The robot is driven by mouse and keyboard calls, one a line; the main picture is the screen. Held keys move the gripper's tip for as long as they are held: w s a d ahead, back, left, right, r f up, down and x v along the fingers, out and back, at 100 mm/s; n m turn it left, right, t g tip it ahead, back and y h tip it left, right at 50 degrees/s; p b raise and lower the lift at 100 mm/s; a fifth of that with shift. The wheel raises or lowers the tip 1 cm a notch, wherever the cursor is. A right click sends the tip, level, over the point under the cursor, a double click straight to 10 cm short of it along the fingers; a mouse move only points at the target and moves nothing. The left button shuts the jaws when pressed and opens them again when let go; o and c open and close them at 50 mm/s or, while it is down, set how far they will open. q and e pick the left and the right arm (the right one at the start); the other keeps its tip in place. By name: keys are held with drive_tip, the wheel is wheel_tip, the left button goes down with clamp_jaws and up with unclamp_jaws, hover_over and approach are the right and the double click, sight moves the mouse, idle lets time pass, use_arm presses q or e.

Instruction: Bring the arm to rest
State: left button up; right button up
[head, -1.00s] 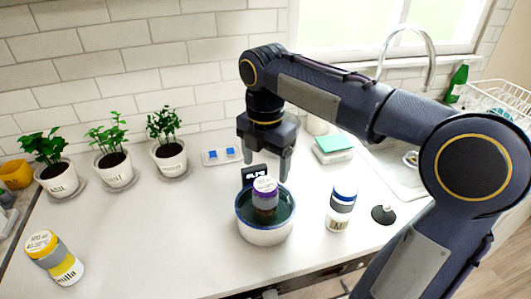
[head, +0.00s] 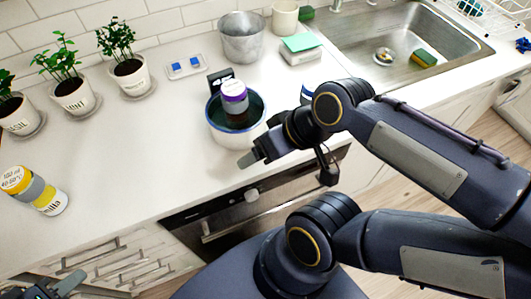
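My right arm comes in from the right, folded low in front of the counter. Its gripper (head: 285,160) hangs at the counter's front edge, just in front of a white bowl (head: 232,138) with a blue rim. One grey-tipped finger points left; nothing shows in its grip, but its opening is unclear. My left gripper (head: 48,287) is at the bottom left corner, partly cut off, with one grey fingertip visible. A purple-capped jar (head: 234,93) stands in the bowl's dark liquid. A blue-topped jar (head: 307,93) is partly hidden behind my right wrist.
Potted herbs (head: 128,75) line the back wall. A metal pot (head: 242,38), a mug (head: 285,18) and a sink (head: 400,50) are behind. The counter between jar and bowl is clear.

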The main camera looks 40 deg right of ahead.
drive_tip(key=shift+s+a+f+m, duration=0.25)
drive_tip(key=shift+f+m, duration=0.2)
drive_tip(key=shift+m, duration=0.25)
